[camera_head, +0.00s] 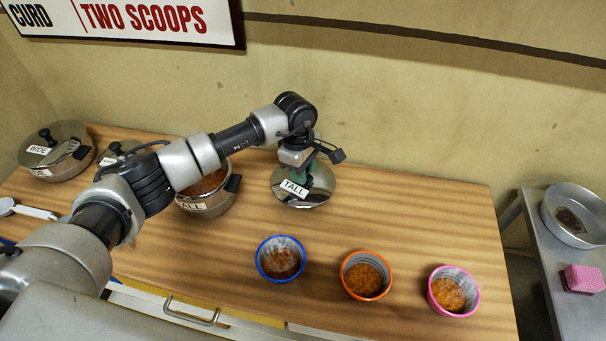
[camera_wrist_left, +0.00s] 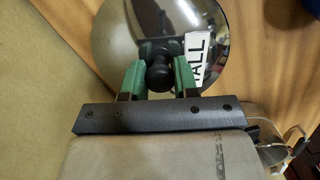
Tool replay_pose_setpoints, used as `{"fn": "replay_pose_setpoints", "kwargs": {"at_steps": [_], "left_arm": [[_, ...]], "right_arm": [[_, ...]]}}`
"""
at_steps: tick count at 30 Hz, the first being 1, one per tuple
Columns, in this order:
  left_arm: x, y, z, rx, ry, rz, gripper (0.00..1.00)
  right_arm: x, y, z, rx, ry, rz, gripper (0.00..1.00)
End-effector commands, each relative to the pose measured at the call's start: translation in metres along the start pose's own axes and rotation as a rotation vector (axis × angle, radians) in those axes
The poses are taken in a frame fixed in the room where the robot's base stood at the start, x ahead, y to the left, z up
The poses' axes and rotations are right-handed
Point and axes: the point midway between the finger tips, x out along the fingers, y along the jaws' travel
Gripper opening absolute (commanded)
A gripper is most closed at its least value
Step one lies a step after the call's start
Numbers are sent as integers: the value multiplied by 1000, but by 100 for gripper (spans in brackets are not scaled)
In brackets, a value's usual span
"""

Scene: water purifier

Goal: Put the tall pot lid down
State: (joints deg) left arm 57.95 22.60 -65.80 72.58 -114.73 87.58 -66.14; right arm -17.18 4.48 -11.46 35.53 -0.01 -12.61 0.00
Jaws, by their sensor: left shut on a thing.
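The tall pot lid (camera_head: 317,196) is a shiny round metal lid with a white label reading TALL. It is at or just above the wooden counter, right of the open tall pot (camera_head: 206,203); I cannot tell whether it touches the wood. My left gripper (camera_head: 306,172) is over the lid, its green fingers shut on the black knob. In the left wrist view the lid (camera_wrist_left: 118,35) fills the top middle, and the fingers (camera_wrist_left: 159,75) sit on both sides of the knob. The tall pot holds orange-brown contents and is partly hidden by my left arm. My right gripper is not in view.
Blue (camera_head: 280,260), orange (camera_head: 366,275) and pink (camera_head: 453,291) rimmed cups with brownish contents stand along the front. A lidded WIDE pot (camera_head: 60,157) is at the far left. A side table (camera_head: 572,315) with a metal pan (camera_head: 577,215) and pink sponge (camera_head: 583,279) is right. Counter right of the lid is clear.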

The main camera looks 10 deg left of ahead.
Motion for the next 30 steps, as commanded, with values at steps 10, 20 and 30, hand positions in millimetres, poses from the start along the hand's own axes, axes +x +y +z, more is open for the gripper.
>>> {"fn": "replay_pose_setpoints", "kwargs": {"at_steps": [10,20,30], "left_arm": [[25,0,-3,0,0,1,3],[28,0,-3,0,1,-1,46],[27,0,-3,0,0,-1,55]], "right_arm": [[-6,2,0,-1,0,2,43],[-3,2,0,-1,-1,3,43],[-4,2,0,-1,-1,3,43]]}}
